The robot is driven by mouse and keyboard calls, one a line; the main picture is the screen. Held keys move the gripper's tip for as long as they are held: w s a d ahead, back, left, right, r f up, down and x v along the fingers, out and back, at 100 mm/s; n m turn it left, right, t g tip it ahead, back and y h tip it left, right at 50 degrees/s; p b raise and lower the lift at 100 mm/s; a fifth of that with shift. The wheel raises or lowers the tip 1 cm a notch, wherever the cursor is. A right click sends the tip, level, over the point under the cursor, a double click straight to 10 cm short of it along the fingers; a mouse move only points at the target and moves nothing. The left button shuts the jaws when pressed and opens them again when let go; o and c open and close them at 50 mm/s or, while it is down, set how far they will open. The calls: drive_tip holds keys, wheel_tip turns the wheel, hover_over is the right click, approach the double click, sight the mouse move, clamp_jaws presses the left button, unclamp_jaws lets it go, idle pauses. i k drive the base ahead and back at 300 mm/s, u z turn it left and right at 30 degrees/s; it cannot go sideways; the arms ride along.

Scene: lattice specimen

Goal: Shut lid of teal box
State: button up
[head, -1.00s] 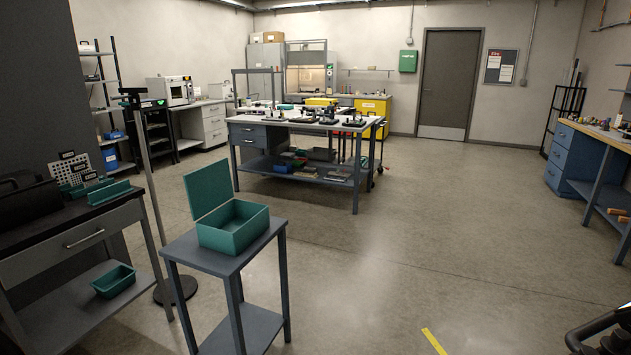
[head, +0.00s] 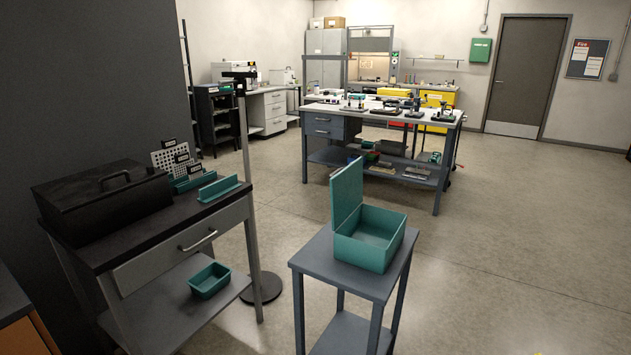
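The teal box (head: 362,252) stands on a small grey two-level table (head: 318,262), right of the picture's middle. Its lid (head: 346,194) is open and stands nearly upright along the left side of the box. The inside of the box shows and looks empty. My gripper is not in view.
A dark bench (head: 168,222) at the left bears a black case (head: 105,200) and a teal tray (head: 219,188). A teal bin (head: 209,281) sits on its lower shelf. A stand with a round base (head: 262,288) is between bench and table. The floor at right is clear.

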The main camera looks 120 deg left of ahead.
sight(346, 184)
drive_tip(key=k, duration=1)
drive_tip(key=u, duration=3.2)
drive_tip(key=i, duration=1.7)
drive_tip(key=z, duration=0.25)
